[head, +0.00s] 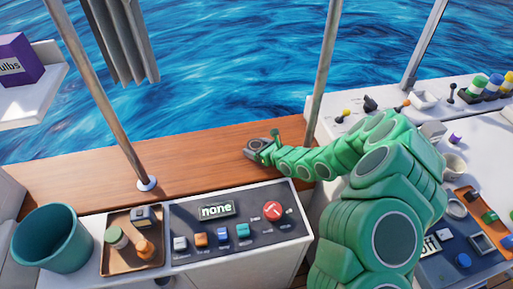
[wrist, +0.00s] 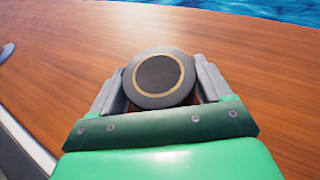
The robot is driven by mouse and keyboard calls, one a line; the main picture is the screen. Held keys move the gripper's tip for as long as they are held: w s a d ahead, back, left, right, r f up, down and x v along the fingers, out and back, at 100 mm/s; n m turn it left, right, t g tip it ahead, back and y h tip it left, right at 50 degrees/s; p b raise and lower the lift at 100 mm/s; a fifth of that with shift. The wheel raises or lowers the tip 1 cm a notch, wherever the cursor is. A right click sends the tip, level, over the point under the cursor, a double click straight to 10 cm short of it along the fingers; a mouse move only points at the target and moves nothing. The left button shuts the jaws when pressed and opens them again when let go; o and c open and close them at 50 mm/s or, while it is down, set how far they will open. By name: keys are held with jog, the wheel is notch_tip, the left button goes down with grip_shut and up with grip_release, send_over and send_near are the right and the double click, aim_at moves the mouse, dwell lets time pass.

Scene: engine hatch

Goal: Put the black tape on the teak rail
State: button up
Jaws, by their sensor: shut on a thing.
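The teak rail (head: 185,172) is a wide brown wooden ledge along the water side, and it fills most of the wrist view (wrist: 60,75). My gripper (head: 262,146) is over the right part of the rail. In the wrist view my gripper (wrist: 162,88) is shut on a dark round roll, the black tape (wrist: 158,76), with a tan ring on its face. One grey finger presses each side of it. The tape is at or just above the wood; I cannot tell whether it touches. In the head view the tape is small and partly hidden by my gripper.
A metal post (head: 323,75) rises just right of my gripper, and another post (head: 100,95) stands on the rail to the left. In front are a control panel (head: 260,240) reading "none", a brown tray (head: 120,262) and a teal bin (head: 52,238). The rail between the posts is clear.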

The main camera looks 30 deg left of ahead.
jog(key=shift+f, duration=0.1)
jog(key=o, duration=1)
jog(key=shift+o, duration=0.2)
jog(key=shift+d+r, duration=0.2)
jog(key=shift+v, duration=5.8)
jog(key=shift+s, duration=0.1)
